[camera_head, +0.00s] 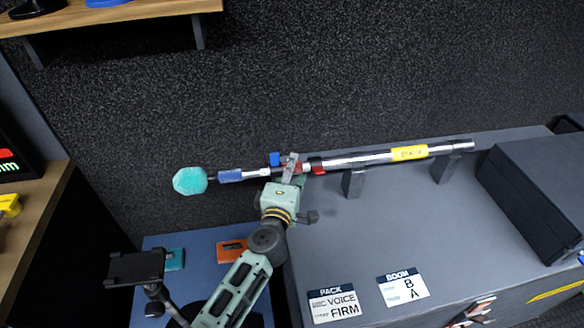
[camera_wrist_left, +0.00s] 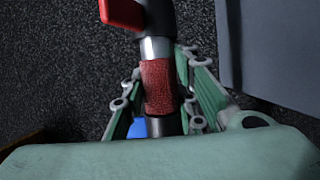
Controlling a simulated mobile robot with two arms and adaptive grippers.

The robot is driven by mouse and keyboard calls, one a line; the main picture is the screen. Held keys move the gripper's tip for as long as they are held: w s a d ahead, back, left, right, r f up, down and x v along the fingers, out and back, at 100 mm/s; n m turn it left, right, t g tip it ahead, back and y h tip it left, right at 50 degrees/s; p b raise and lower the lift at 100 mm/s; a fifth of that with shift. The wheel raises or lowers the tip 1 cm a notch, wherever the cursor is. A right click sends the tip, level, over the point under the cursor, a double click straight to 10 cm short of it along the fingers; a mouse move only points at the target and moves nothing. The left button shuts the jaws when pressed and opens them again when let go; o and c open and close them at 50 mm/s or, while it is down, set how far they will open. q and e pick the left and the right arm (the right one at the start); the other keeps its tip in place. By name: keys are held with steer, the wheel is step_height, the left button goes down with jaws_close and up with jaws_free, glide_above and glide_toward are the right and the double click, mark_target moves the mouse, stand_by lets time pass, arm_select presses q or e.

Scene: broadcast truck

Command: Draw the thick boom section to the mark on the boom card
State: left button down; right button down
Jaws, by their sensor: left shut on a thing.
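The boom (camera_head: 362,160) is a silver pole with a yellow label (camera_head: 409,153) on its thick right part. A teal foam head (camera_head: 190,181) and a blue sleeve (camera_head: 230,176) are at its left end. My left gripper (camera_head: 290,170) is shut on the pole, left of a red part (camera_head: 317,167) and near a blue lever (camera_head: 274,159). In the left wrist view, its green fingers flank a red band (camera_wrist_left: 160,88) below a black collar with a red lever (camera_wrist_left: 122,13). The boom card (camera_head: 404,288) lies on the counter, showing B and A. My right gripper is out of view.
Two dark stands (camera_head: 353,183) (camera_head: 446,169) are under the boom's right part on the grey counter (camera_head: 400,225). A pack card (camera_head: 334,304) lies at the front. A large dark case (camera_head: 535,195) is at right. A wooden shelf (camera_head: 120,12) hangs at upper left.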

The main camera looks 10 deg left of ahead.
arm_select(q)
steer(key=s+a+p, duration=0.3)
steer(key=s+a, duration=0.1)
steer(key=a, duration=0.5)
steer(key=shift+a, duration=0.35)
steer(key=c, duration=1.4)
jaws_free()
steer(key=shift+o, duration=0.2)
steer(key=shift+s, duration=0.15)
steer(key=s, duration=1.1)
steer(key=shift+s, duration=0.4)
steer(key=shift+f, duration=0.1)
